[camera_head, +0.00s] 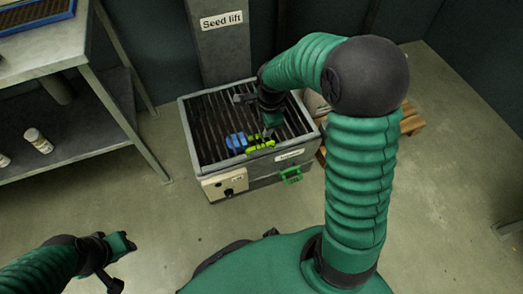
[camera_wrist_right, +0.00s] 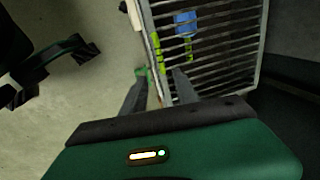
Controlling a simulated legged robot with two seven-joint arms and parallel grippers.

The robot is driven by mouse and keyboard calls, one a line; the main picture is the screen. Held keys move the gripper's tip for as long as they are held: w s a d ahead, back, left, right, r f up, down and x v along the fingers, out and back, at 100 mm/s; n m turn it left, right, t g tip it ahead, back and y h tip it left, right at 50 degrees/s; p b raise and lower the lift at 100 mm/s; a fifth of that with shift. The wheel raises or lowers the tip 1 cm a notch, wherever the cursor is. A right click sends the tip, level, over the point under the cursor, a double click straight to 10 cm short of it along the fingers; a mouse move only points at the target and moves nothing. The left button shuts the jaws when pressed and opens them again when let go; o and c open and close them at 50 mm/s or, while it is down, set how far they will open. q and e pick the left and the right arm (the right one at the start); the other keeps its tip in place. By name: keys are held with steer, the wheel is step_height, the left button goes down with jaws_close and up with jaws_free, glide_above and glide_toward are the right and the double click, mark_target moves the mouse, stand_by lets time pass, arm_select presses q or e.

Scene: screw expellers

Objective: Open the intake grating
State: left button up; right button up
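The intake grating (camera_head: 215,115) is a panel of dark parallel bars lying flat over a grey metal box. It also shows in the right wrist view (camera_wrist_right: 225,50). A green handle (camera_head: 290,174) sits on the box's front face; a green piece (camera_wrist_right: 142,72) shows by the fingertips in the wrist view. My right gripper (camera_wrist_right: 158,84) has its two fingers apart and points at the grating's near edge. From the head it hangs over the grating, partly hidden by its wrist. My left gripper (camera_head: 119,262) is low at the left, away from the box; its finger opening is unclear.
A grey column labelled "Seed lift" (camera_head: 222,45) stands behind. A metal shelf (camera_head: 75,150) with bottles is at the left. A wooden pallet (camera_head: 411,121) is at the right. The floor in front is clear.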

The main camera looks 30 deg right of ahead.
steer(key=w+f+b, duration=0.1)
steer(key=f+b, duration=0.2)
steer(key=f, duration=0.2)
steer(key=w+f+b, duration=0.1)
steer(key=f+b, duration=0.2)
steer(key=f, duration=0.2)
steer(key=w+f+b, duration=0.1)
steer(key=f+b, duration=0.1)
steer(key=f, duration=0.3)
steer(key=shift+d+f+b, duration=0.15)
steer(key=shift+d+b, duration=0.1)
steer(key=shift+b, duration=0.15)
steer(key=shift+c, duration=0.2)
jaws_close()
